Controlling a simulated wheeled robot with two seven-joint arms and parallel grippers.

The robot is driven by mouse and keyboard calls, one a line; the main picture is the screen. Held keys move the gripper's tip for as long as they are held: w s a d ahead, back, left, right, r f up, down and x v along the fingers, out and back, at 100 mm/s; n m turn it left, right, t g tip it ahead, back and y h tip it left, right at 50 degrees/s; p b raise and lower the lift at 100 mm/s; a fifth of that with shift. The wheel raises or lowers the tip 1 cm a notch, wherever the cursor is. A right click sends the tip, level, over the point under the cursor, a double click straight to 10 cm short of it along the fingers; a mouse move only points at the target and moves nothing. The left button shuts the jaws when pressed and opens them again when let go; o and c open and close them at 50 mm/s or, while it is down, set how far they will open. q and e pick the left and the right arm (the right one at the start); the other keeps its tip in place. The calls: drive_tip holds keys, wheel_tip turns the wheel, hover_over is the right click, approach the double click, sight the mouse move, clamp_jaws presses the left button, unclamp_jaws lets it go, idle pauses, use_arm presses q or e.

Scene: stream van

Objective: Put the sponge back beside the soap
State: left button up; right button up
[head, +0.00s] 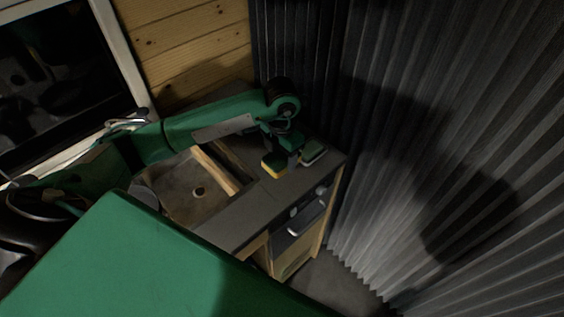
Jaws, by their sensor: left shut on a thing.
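My left gripper (285,156) reaches down over the grey counter beside the sink and is shut on a sponge (273,168), yellow below with a dark green top. The sponge is at or just above the counter; I cannot tell if it touches. A pale-edged block with a green top (312,153), which looks like the soap on a dish, lies just right of the gripper, near the counter's far right corner. The fingers partly hide the gap between the two. My right gripper is not in view.
The sink basin (192,190) is left of the sponge. The grey counter (245,213) is bare in front. Below it is a cabinet front with a handle (305,217). A dark pleated curtain (430,150) hangs close on the right. A window (60,75) is at upper left.

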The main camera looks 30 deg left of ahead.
sight(282, 155)
use_arm(q)
wheel_tip(282, 155, down, 4)
drive_tip(key=shift+f+p, duration=0.25)
drive_tip(key=shift+p, duration=0.4)
drive_tip(key=shift+f, duration=0.35)
drive_tip(key=o, duration=0.9)
drive_tip(key=shift+r, duration=0.1)
drive_tip(key=shift+r, duration=0.2)
wheel_tip(282, 155, up, 10)
drive_tip(key=b, duration=0.4)
drive_tip(key=shift+r, duration=0.9)
